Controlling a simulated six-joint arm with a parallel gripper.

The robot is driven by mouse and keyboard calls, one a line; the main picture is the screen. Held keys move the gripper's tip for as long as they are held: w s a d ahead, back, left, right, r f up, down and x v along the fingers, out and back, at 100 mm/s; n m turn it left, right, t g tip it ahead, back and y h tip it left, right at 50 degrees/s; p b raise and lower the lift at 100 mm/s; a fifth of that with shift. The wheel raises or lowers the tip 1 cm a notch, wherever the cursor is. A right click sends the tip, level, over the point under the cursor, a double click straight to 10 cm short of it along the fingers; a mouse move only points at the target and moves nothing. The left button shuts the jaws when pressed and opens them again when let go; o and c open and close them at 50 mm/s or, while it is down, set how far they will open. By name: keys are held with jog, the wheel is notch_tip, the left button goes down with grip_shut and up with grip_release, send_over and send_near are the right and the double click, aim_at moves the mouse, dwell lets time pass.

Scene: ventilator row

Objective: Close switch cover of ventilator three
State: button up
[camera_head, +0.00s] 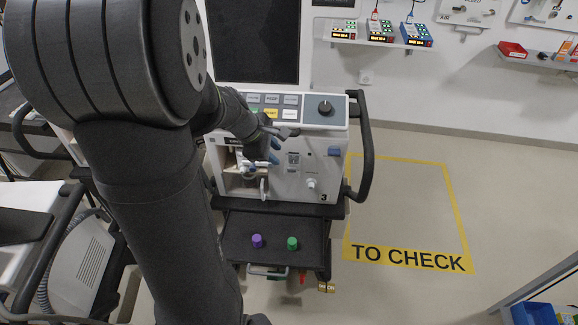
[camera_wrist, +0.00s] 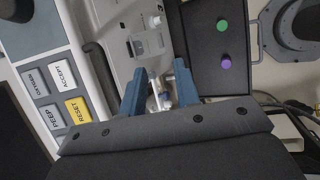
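Ventilator three (camera_head: 330,170) stands in the middle, with a small "3" at its lower right front. My gripper (camera_head: 272,150) is in front of its upper front face, left of a small labelled panel (camera_head: 293,160). In the wrist view, my gripper (camera_wrist: 160,85) has its two blue fingers spread, with pale fittings visible between and beyond them and no grip on anything clear. A small blue part (camera_head: 334,152) sits at the front's upper right. I cannot tell which part is the switch cover or how it stands.
A dark shelf (camera_head: 272,225) below the front holds a purple knob-like piece (camera_head: 257,240) and a green one (camera_head: 292,243). A black handle (camera_head: 365,150) bows out on the right. The yellow-marked "TO CHECK" floor area (camera_head: 405,215) is empty. More equipment crowds the left.

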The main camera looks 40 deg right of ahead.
aim_at(291, 168)
jog(key=x, duration=1)
jog(key=shift+d+f, duration=0.15)
jog(key=shift+f, duration=0.15)
grip_shut()
